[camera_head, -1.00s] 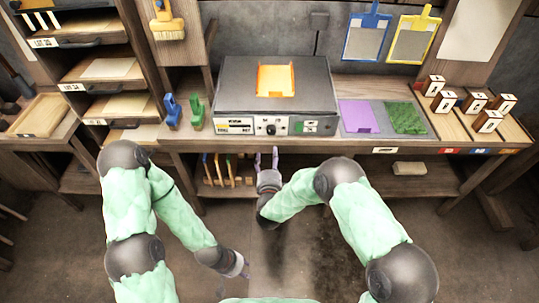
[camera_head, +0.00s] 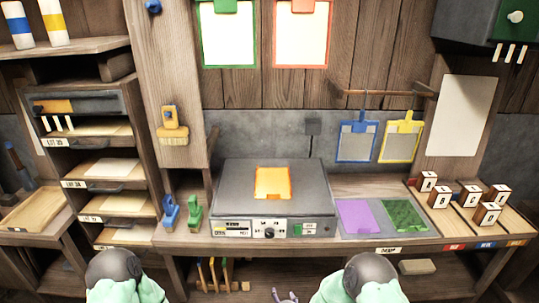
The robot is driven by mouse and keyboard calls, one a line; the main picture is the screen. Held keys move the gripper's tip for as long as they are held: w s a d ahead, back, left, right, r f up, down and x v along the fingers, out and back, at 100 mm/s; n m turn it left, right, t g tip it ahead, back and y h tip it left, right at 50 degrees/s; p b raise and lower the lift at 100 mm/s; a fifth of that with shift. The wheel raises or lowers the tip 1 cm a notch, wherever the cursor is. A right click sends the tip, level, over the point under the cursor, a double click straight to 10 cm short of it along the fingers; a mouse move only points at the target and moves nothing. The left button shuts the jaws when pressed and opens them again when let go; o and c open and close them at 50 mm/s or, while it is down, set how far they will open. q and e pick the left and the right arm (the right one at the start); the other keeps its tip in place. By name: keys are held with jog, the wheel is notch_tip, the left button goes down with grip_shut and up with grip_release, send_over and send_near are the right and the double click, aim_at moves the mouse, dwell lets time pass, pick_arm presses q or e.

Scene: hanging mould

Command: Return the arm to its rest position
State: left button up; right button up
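My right arm (camera_head: 362,280) shows at the bottom edge, in front of the workbench, with only its upper part in view. The tips of my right gripper (camera_head: 284,297) just show at the bottom edge, in front of the bench. They stand apart with nothing seen between them. My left arm (camera_head: 118,278) shows at the bottom left, and its gripper is out of view below the frame.
The workbench (camera_head: 400,250) holds a grey machine (camera_head: 230,190) with an orange sheet (camera_head: 273,183), purple and green sheets, and several numbered blocks (camera_head: 470,195). A blue-framed screen (camera_head: 357,142) and a yellow-framed screen (camera_head: 400,142) hang from a rail. Shelves (camera_head: 110,165) stand left.

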jog(key=s+d+f+m+g, duration=0.1)
jog(key=s+f+m+g, duration=0.1)
jog(key=s+m, duration=0.4)
jog(key=s+d+f+m+g+y, duration=0.1)
jog(key=s+m+g, duration=0.4)
jog(key=s, duration=0.7)
jog(key=s+d+f+m+g+y, duration=0.1)
jog(key=s+d+f+m+g, duration=0.2)
jog(key=s, duration=0.6)
notch_tip(320, 180, down, 2)
jog(key=m+g, duration=0.1)
jog(key=m, duration=0.2)
jog(key=shift+s+d+f+m, duration=0.15)
jog(key=shift+s+d+m, duration=0.15)
jog(key=shift+s, duration=0.1)
